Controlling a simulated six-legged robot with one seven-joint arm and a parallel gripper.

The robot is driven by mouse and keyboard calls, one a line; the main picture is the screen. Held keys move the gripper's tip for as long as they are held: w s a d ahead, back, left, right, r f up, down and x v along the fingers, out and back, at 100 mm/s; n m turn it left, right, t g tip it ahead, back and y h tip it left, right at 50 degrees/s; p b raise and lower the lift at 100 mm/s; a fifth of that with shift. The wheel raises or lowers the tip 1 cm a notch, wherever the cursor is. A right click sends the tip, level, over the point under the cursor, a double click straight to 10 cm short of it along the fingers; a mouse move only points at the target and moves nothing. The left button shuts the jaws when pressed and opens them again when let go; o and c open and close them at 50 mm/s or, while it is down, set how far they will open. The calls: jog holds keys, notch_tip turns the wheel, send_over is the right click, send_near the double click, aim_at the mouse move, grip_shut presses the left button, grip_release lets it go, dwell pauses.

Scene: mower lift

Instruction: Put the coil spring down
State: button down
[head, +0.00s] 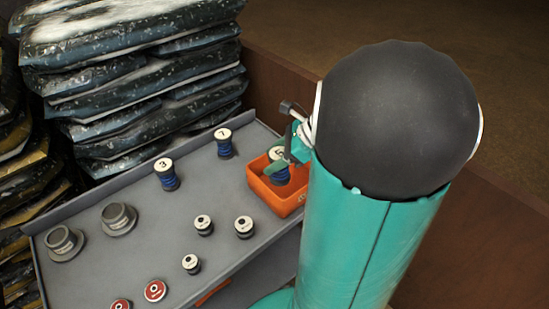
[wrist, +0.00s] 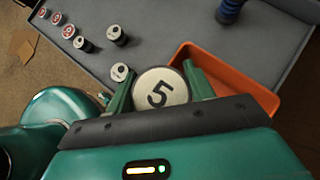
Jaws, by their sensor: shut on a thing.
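The coil spring (head: 279,175) is blue with a white cap marked 5. In the head view it stands upright at the orange tray (head: 289,205), seeming within or just over it; I cannot tell whether it touches the floor. My gripper (head: 281,163) is shut on it. In the wrist view the white cap (wrist: 161,93) sits between the green fingers of my gripper (wrist: 160,84), with the orange tray (wrist: 240,75) behind and to the right. The spring's lower part is hidden there.
Two similar blue springs, marked 3 (head: 166,175) and 1 (head: 224,143), stand on the grey bench (head: 130,257). Several small black rollers, red-topped discs and two grey flanged cups (head: 118,219) are also on it. Stacked bags (head: 140,75) rise behind.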

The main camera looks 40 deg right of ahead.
jog(key=w+d+f, duration=0.1)
jog(key=d+f, duration=0.1)
jog(key=f, duration=0.1)
jog(key=d+f, duration=0.2)
jog(key=f, duration=0.1)
jog(key=w+d+f, duration=0.1)
jog(key=d+f, duration=0.1)
jog(key=f, duration=0.1)
jog(key=shift+w+f, duration=0.35)
jog(key=c, duration=0.6)
grip_release()
jog(key=shift+o, duration=0.2)
jog(key=shift+r, duration=0.1)
